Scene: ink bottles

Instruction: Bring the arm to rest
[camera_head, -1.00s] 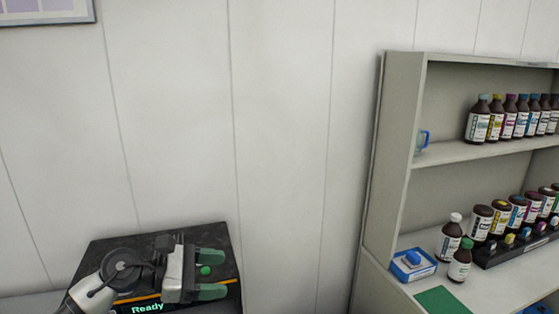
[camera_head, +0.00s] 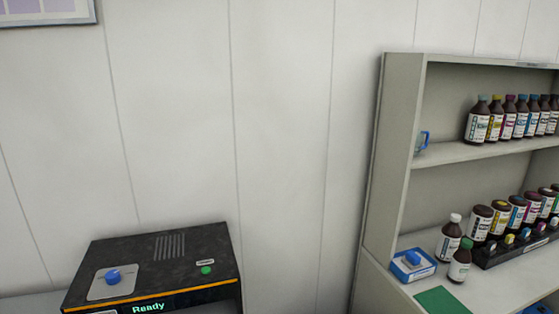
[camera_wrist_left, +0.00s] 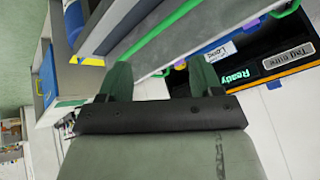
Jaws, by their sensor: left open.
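My left gripper (camera_wrist_left: 160,82) shows in the left wrist view with its two green fingers apart and nothing between them. It is out of the head view. My right gripper is in neither view. The black machine (camera_head: 190,262) with a blue knob, a green button and a lit "Ready" display stands at the lower left of the head view. Its front, with the "Ready" display (camera_wrist_left: 236,75), also shows at the upper right of the left wrist view, beyond the fingers.
A shelf unit (camera_head: 396,150) at right holds a row of brown bottles (camera_head: 500,118) above. Below are more bottles (camera_head: 450,238), a blue-and-white box (camera_head: 413,265) and a green mat (camera_head: 441,301). The wall between machine and shelf is bare.

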